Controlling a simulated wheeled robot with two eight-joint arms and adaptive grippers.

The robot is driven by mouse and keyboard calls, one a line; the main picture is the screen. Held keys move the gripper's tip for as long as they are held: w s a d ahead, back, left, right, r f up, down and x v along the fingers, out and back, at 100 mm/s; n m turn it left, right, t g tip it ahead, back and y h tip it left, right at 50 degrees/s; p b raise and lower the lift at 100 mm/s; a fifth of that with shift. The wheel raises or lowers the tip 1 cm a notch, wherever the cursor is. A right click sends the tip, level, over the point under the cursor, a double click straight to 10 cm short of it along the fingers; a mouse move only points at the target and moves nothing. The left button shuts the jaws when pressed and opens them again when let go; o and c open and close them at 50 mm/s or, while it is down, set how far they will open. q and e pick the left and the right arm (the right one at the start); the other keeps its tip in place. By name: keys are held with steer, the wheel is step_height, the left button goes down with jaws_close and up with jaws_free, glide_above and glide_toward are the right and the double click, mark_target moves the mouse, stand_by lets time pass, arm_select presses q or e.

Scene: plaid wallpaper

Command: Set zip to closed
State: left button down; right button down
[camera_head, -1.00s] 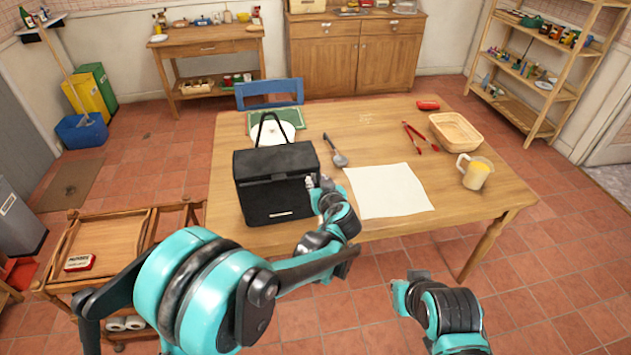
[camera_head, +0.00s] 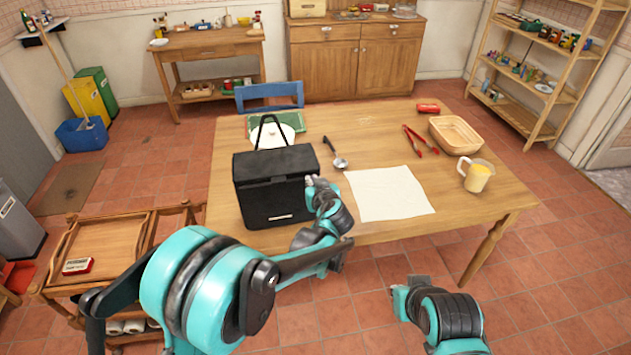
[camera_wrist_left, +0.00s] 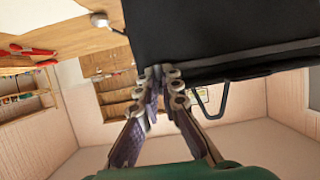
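A black box-shaped bag (camera_head: 275,190) with an upright loop handle stands on the left part of the wooden table. Its lid looks down; the zip's pull and track cannot be made out. My left gripper (camera_head: 311,181) is at the bag's upper right side, near the lid edge. In the left wrist view its fingertips (camera_wrist_left: 165,74) are close together at the dark edge of the bag (camera_wrist_left: 225,35). Whether a zip pull is between them cannot be seen. My right arm shows at the lower right, but its fingers do not show.
A pale rounded object (camera_head: 272,134) is behind the bag. A wooden cart (camera_head: 100,245) stands left.

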arm_select(q)
steer(key=a, duration=0.2)
steer(key=s+a, duration=0.1)
steer(key=shift+a, duration=0.35)
steer(key=shift+w+d, duration=0.1)
steer(key=c, duration=1.7)
jaws_free()
glide_toward(299, 179)
steer(key=v, duration=0.5)
steer(key=shift+s+d+r, duration=0.1)
steer(key=shift+s+r, duration=0.1)
steer(key=shift+s, duration=0.15)
